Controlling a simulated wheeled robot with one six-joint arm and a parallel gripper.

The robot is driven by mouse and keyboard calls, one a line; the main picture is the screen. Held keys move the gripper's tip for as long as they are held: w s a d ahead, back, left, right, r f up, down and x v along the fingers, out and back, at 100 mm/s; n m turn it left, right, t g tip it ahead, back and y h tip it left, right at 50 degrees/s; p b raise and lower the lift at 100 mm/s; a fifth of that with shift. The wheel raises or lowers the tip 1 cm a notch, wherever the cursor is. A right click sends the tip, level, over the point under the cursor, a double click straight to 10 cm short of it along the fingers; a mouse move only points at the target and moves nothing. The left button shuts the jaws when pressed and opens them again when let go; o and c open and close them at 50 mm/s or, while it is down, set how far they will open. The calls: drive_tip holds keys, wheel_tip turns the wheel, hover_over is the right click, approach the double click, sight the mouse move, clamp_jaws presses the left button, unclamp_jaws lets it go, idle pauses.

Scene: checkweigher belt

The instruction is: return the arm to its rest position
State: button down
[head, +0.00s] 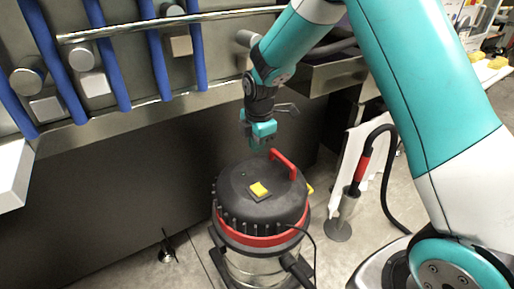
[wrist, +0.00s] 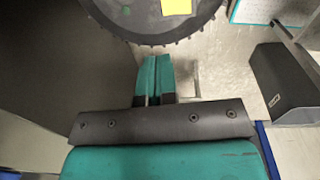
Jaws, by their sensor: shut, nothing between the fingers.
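My gripper (head: 258,143) hangs from my teal and white arm, pointing down, just above and behind the black lid of a vacuum cleaner (head: 240,195). In the wrist view my gripper (wrist: 155,62) has its two teal fingers together with nothing between them. The vacuum's round dark lid (wrist: 140,22) shows ahead of the fingertips at the top of that view. The fingers look apart from the lid.
A conveyor frame with blue belts (head: 110,72) and a metal rail (head: 170,23) stands behind. A hose (head: 386,185) on a stand is at right. Grey floor (head: 140,270) is mostly clear at lower left.

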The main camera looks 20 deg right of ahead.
idle(0.3)
drive_tip(key=s+a+r+m+y+p, duration=0.1)
drive_tip(key=s+a+r+m, duration=0.3)
drive_tip(key=s+r, duration=0.3)
drive_tip(key=s+a+r+m+y+p, duration=0.1)
drive_tip(key=s+a+r+m, duration=0.2)
drive_tip(key=s+r, duration=0.45)
drive_tip(key=s+a+r+m+y, duration=0.1)
drive_tip(key=s+r+m, duration=0.1)
drive_tip(key=s, duration=0.5)
drive_tip(key=s+a+r+m+g+y, duration=0.1)
drive_tip(key=s+r+m, duration=0.1)
drive_tip(key=s, duration=0.6)
drive_tip(key=shift+s+a+r+m, duration=0.15)
drive_tip(key=shift+a+r+m, duration=0.15)
drive_tip(key=shift+m, duration=0.6)
